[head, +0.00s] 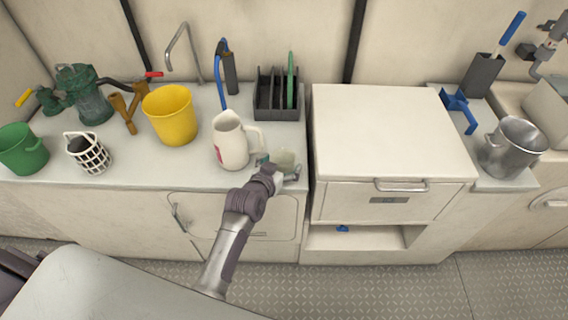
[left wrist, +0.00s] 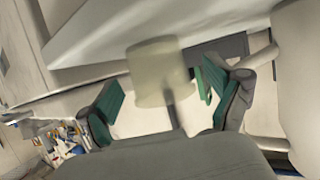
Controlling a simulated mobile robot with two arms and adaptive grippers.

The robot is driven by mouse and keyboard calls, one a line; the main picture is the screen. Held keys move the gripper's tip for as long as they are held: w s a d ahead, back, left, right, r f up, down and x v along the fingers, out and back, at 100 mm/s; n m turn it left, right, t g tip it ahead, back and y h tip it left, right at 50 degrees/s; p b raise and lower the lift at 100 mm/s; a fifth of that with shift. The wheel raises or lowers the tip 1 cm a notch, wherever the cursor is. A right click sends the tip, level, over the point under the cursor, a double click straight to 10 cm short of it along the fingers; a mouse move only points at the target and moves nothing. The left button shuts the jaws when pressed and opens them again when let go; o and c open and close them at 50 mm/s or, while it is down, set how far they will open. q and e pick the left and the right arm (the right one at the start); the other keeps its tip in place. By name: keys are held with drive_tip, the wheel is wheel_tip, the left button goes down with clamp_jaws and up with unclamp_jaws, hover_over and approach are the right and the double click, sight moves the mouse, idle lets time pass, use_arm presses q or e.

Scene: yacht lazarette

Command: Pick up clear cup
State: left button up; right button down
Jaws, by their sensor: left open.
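The clear cup (head: 284,159) is a small, pale, see-through cup near the front edge of the counter, right of the white pitcher. In the left wrist view the cup (left wrist: 158,72) shows whole, between and a little beyond the two green-padded fingers. My left gripper (head: 278,170) reaches in from the front at the cup, its fingers spread to either side; it also shows in the left wrist view (left wrist: 160,92). It is open, and I see no finger pressed on the cup. In the head view the gripper hides the cup's lower part. My right gripper is not in view.
The white pitcher (head: 231,142) stands close left of the cup. A dark rack (head: 268,112) is behind it, and a raised white cabinet (head: 385,135) is to the right. A yellow bucket (head: 170,116) and white basket (head: 88,153) stand farther left.

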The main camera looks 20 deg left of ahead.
use_arm(q)
drive_tip(key=shift+x, duration=0.9)
drive_tip(key=shift+s, duration=0.1)
drive_tip(key=c, duration=1)
drive_tip(key=shift+c, duration=0.2)
drive_tip(key=shift+r, duration=0.2)
